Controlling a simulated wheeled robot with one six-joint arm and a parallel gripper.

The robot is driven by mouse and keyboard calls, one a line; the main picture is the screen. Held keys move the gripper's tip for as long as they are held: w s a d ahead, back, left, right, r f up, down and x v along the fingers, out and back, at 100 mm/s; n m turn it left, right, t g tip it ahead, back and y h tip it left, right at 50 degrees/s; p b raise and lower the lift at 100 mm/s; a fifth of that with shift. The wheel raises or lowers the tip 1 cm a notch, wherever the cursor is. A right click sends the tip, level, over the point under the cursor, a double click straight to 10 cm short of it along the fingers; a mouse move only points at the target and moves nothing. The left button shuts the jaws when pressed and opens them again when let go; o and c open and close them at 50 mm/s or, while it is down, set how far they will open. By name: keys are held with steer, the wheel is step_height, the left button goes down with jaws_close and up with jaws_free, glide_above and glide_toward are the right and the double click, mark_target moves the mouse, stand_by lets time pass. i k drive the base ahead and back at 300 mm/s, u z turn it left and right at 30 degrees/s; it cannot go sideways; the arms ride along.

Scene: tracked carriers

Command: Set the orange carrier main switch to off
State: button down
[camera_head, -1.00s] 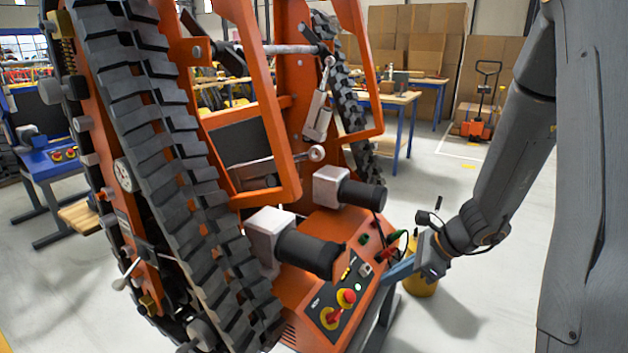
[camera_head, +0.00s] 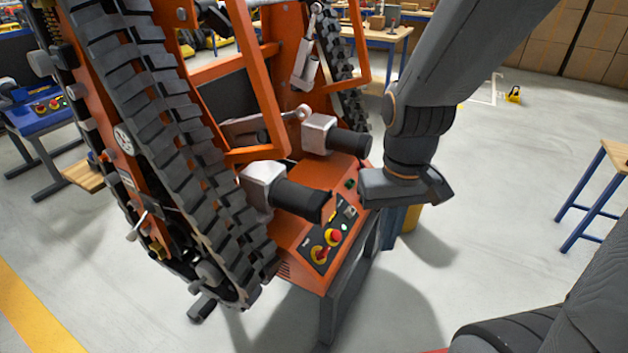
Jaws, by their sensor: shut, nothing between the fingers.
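The orange carrier (camera_head: 283,232) stands tilted between its black tracks, with a dark control panel on its sloping front. The main switch (camera_head: 320,253) is a red handle on a yellow plate, low on that panel; its on or off position is too small to read. A red mushroom button (camera_head: 334,236) on yellow sits just above it. My gripper (camera_head: 400,190) is shut and empty, up and to the right of the panel, beside the carrier's right edge and apart from the switch. Its fingertips are hard to make out.
Two black-capped motors (camera_head: 303,200) stick out just above the panel. A yellow bin (camera_head: 412,216) stands behind my gripper. A blue-legged table (camera_head: 605,190) is at the right, a blue bench (camera_head: 40,112) at the left.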

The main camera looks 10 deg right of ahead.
mark_target(321, 254)
steer(key=u, duration=1.25)
steer(key=k, duration=1)
steer(key=z, duration=1.15)
